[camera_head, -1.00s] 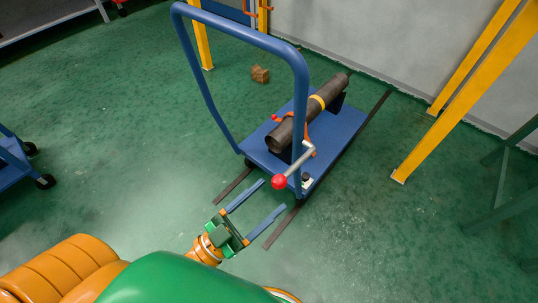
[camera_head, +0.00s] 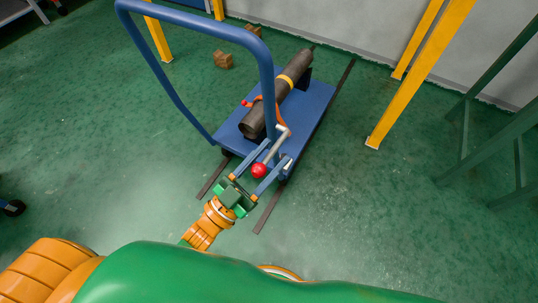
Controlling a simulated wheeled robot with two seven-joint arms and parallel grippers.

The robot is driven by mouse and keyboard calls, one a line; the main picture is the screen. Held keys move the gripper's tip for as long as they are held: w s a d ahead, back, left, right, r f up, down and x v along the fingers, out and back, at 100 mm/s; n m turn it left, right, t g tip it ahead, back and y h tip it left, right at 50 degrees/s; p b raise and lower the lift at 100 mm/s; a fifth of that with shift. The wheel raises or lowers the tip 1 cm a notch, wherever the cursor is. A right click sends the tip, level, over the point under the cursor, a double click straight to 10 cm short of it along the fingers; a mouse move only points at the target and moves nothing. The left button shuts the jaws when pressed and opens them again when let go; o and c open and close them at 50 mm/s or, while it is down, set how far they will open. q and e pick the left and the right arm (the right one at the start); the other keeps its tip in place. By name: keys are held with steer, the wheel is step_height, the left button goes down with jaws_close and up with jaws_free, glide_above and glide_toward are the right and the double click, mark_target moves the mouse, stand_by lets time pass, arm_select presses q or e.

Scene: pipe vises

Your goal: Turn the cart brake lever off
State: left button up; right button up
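The blue cart (camera_head: 316,105) stands on the green floor with its tall tube handle (camera_head: 268,75) toward me. The brake lever (camera_head: 276,144) is a grey bar at the cart's near end, with a red ball knob (camera_head: 258,170) at its lower end. My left gripper (camera_head: 268,165) is open, its two blue fingers pointing at the cart. The red knob shows between the fingers; I cannot tell whether they touch it. My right gripper is not in view.
A dark pipe (camera_head: 276,95) with a yellow band lies on the cart, under an orange strap. Dark strips (camera_head: 268,207) lie on the floor beside the cart. Yellow posts (camera_head: 405,75) and a green frame (camera_head: 490,120) stand at right. Brown blocks (camera_head: 222,60) lie behind.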

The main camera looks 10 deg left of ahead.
arm_select(q)
jaws_close()
stand_by(1.2)
